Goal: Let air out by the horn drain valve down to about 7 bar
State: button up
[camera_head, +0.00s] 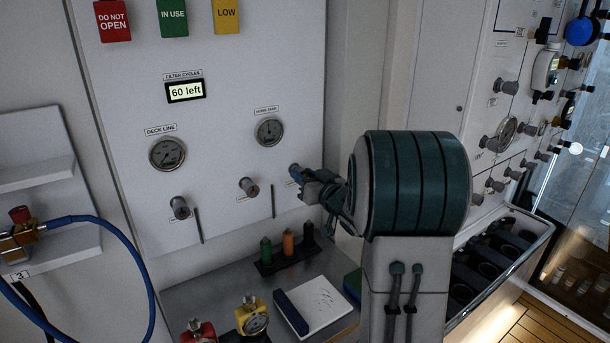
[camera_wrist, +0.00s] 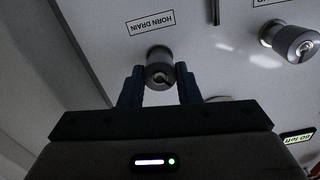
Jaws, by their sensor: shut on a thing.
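The horn drain valve (camera_wrist: 159,56) is a grey round knob on the white panel, under a label reading HORN DRAIN (camera_wrist: 150,22) in the wrist view. My gripper (camera_wrist: 160,84) is shut on this knob, one blue finger on each side. In the head view my gripper (camera_head: 312,184) reaches the knob (camera_head: 295,170) at the panel's right, and my arm hides part of the area. The horn tank gauge (camera_head: 269,131) is above and left of the knob. Its needle points roughly upward, but its numbers are too small to read.
The deck line gauge (camera_head: 167,153) and two more knobs (camera_head: 180,207) (camera_head: 248,187) are left on the panel. A display (camera_head: 185,91) reads 60 left. Tags hang above. A bench (camera_head: 196,288) below holds coloured markers, a notepad (camera_head: 314,304) and red and yellow devices. A blue hose is at left.

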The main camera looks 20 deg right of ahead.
jog(key=m+p, duration=0.1)
jog(key=m, duration=0.3)
jog(key=shift+r+p, duration=0.1)
jog(key=shift+p, duration=0.3)
jog(key=shift+m+p, duration=0.7)
jog(key=shift+m, duration=0.9)
jog(key=o, duration=1)
jog(key=shift+d, duration=0.1)
jog(key=shift+s, duration=0.1)
jog(key=s+d, duration=0.1)
jog(key=s, duration=0.3)
jog(key=s+b, duration=0.1)
jog(key=s, duration=0.4)
jog(key=s+d+b, duration=0.1)
jog(key=s, duration=0.3)
jog(key=shift+s+d, duration=0.15)
jog(key=shift+d, duration=0.15)
